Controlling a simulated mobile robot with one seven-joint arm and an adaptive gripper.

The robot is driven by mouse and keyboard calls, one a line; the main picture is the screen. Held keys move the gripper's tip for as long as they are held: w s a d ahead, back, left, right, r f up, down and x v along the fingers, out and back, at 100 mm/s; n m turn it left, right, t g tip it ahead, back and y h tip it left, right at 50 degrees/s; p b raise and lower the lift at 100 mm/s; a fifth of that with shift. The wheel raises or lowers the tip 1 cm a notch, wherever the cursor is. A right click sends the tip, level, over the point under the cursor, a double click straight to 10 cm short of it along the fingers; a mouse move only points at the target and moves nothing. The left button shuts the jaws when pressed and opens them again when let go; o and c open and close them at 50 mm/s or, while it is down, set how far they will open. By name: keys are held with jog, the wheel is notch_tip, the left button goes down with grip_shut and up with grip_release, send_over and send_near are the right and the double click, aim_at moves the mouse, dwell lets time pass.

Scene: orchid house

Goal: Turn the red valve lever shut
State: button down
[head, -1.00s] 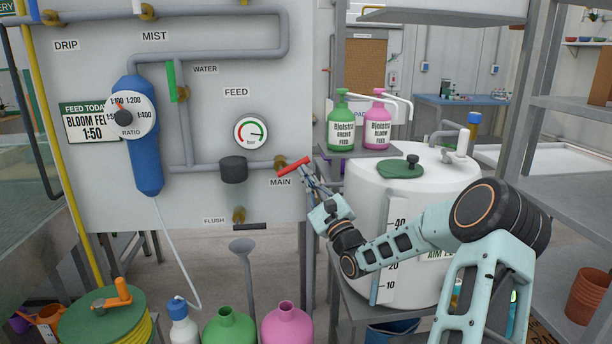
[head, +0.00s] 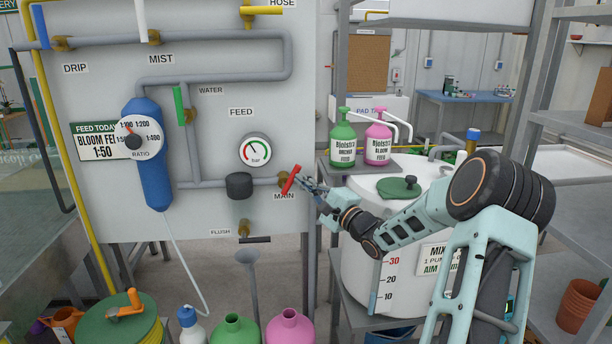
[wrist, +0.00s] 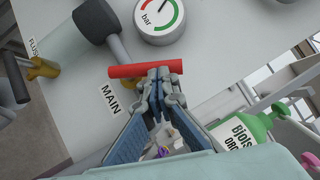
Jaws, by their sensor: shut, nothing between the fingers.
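The red valve lever (head: 291,179) sits on the brass MAIN valve on the grey panel. In the head view it stands steeply tilted across the pipe. In the wrist view the red lever (wrist: 125,71) lies nearly level across the picture. My gripper (head: 304,184) is at the lever's right side in the head view. In the wrist view my gripper (wrist: 160,76) has its fingertips together at the lever's edge, right of its middle, seemingly touching it. Nothing is between the fingers. The valve body is partly hidden behind the lever.
A pressure gauge (head: 255,150) and a dark cylinder (head: 239,186) are left of the valve. The white tank (head: 365,250) and the green (head: 342,150) and pink (head: 378,148) feed bottles stand right of the panel. The FLUSH valve (head: 245,228) is below.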

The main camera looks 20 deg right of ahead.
jog(key=shift+w+a+r+n+g+p, duration=0.1)
jog(key=shift+a+r+n+g+p, duration=0.3)
jog(key=shift+n+p, duration=0.55)
jog(key=shift+w+a+r+n+g+p, duration=0.1)
jog(key=shift+a+r+n+g+p, duration=0.35)
jog(key=shift+p, duration=0.8)
jog(key=shift+f+n+g+p, duration=0.1)
jog(key=shift+n+g+p, duration=0.15)
jog(key=shift+n+p, duration=0.25)
jog(key=shift+d, duration=0.15)
